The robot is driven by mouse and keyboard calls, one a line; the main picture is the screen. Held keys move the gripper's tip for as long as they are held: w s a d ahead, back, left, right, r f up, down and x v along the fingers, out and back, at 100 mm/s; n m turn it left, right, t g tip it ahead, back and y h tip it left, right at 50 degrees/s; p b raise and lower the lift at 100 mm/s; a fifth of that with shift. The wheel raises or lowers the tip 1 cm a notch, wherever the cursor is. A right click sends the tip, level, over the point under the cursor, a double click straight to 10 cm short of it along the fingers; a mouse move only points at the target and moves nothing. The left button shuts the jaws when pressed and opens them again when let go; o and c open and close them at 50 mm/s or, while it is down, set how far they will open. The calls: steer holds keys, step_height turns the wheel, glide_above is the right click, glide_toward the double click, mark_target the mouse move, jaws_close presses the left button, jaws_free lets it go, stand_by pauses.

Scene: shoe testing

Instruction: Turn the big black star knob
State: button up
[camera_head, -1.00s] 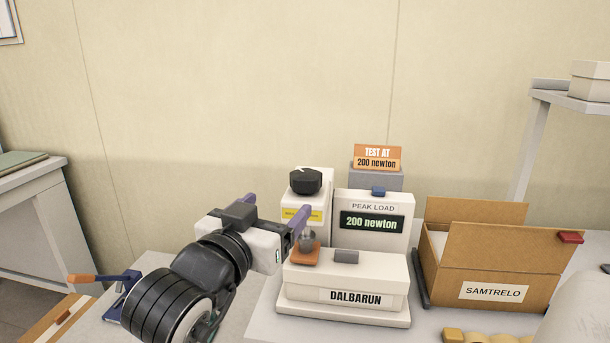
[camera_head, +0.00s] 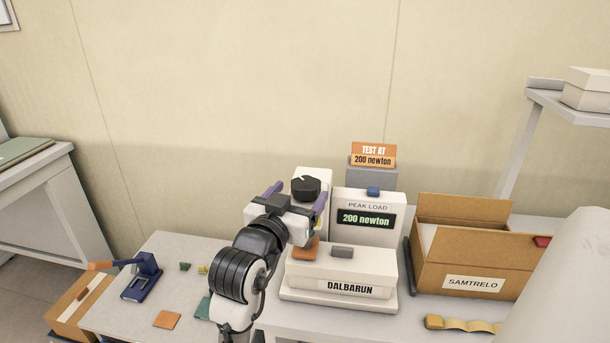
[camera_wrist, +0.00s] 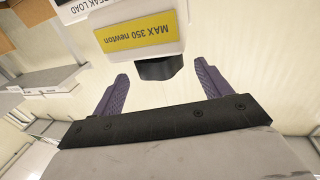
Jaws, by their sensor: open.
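The big black star knob (camera_head: 306,188) sits on top of the white column of the test machine. I cannot tell whether either finger touches the knob.
The display unit (camera_head: 367,218) reading "200 newton" stands right of the knob, with a blue button (camera_head: 373,191) on top. The DALBARUN base (camera_head: 340,265) is in front. A cardboard box (camera_head: 462,269) stands to the right. A blue lever tool (camera_head: 142,280) is at the left.

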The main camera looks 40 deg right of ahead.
mark_target(302, 192)
steer(key=shift+p+x, duration=0.35)
steer(key=shift+x, duration=1.6)
steer(key=c, duration=1)
steer(key=shift+s+d+r+n+t+p, duration=0.1)
steer(key=shift+n+t+p, duration=0.2)
steer(key=shift+t+p, duration=0.1)
